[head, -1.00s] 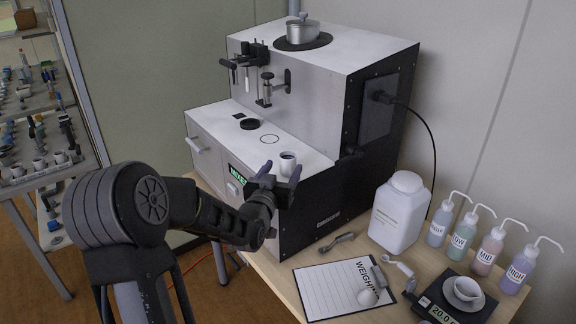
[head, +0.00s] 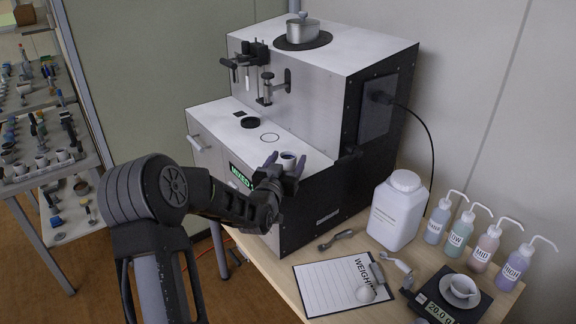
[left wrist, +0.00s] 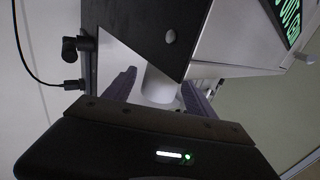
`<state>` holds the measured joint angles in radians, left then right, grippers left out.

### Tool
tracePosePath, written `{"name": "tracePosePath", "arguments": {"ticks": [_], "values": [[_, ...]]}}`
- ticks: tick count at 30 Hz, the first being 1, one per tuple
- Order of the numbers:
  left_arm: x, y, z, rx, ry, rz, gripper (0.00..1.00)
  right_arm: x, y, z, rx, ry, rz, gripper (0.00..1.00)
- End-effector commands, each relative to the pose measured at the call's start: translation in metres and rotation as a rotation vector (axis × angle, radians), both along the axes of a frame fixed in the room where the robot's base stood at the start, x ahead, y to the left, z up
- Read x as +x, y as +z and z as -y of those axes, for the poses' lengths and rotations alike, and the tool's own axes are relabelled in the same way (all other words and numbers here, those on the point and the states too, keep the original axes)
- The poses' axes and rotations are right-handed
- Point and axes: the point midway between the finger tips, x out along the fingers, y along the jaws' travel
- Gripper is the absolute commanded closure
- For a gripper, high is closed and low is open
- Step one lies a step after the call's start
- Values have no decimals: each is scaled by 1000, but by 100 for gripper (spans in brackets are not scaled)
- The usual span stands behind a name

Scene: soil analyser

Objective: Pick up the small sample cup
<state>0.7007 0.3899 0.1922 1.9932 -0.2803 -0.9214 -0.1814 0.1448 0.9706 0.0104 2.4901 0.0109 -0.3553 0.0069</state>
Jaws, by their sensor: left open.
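The small sample cup (head: 288,159) is white with a dark inside. It stands upright on the front ledge of the soil analyser (head: 205,113), near the ledge's right end. My left gripper (head: 284,166) is open at the cup, with one finger on each side of it. In the left wrist view the cup (left wrist: 160,86) shows as a pale cylinder between the two purple-grey fingers (left wrist: 158,92). I cannot tell whether the fingers touch it. My right gripper is not in view.
A white jug (head: 397,212), several wash bottles (head: 480,238), a scale (head: 452,296) with a bowl and a clipboard (head: 335,287) stand or lie on the table at the right. A rack of small parts (head: 40,140) is at the far left.

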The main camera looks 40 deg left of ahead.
Motion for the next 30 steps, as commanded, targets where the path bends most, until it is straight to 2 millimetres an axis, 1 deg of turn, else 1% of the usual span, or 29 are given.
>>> {"name": "tracePosePath", "arguments": {"ticks": [2, 25, 26, 30], "values": [[0, 0, 0, 0, 0, 0, 35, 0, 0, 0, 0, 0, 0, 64], [0, 0, 0, 0, 0, 0, 98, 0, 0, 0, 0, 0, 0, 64], [0, 0, 0, 0, 0, 0, 100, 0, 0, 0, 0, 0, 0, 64], [0, 0, 0, 0, 0, 0, 100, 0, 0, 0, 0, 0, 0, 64]]}}
